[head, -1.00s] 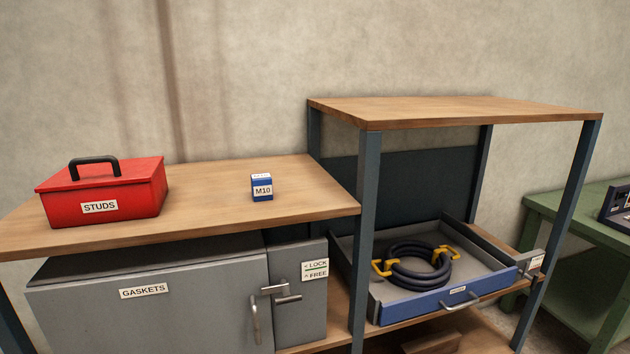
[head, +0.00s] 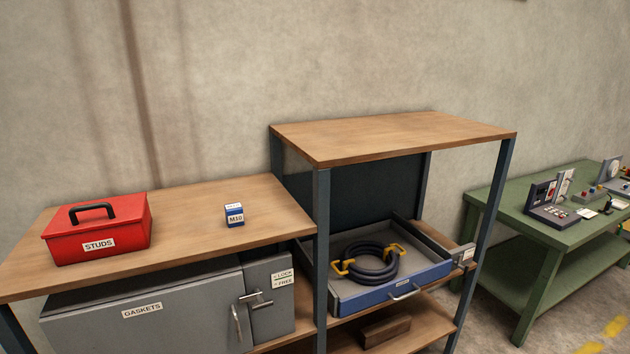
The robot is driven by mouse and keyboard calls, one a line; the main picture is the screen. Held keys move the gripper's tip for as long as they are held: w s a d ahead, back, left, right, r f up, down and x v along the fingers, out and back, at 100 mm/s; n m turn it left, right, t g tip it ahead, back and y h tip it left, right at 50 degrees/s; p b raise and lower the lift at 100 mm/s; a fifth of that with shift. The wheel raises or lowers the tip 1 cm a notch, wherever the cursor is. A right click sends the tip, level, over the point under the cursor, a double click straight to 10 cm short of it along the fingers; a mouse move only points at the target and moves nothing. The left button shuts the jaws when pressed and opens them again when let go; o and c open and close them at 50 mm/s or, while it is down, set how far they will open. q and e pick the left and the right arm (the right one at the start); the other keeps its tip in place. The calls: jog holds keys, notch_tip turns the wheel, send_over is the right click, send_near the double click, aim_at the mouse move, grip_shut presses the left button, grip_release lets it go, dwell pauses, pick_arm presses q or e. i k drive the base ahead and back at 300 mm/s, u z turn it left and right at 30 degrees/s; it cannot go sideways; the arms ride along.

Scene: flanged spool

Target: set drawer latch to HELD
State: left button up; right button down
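A grey drawer with a blue front (head: 375,296) and a grey bar handle (head: 405,291) sits on the middle shelf of the tall bench. A dark coiled hose (head: 371,261) with yellow clips lies in it. At the drawer's right end is a small grey latch part with a white label (head: 467,253); its lettering is too small to read, and I cannot tell its setting. Neither of my grippers is in view.
A red STUDS box (head: 98,229) and a blue M10 box (head: 234,214) stand on the left bench top. Below is a grey GASKETS cabinet (head: 150,325) with a LOCK/FREE label (head: 283,279). A green bench (head: 545,205) with devices stands at right. The tall bench's top (head: 390,136) is clear.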

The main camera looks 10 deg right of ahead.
aim_at(466, 270)
jog(key=z, duration=1.7)
jog(key=i, duration=0.6)
jog(key=z, duration=0.6)
jog(key=i, duration=1.45)
jog(key=u, duration=1.35)
jog(key=i, duration=0.4)
jog(key=u, duration=0.3)
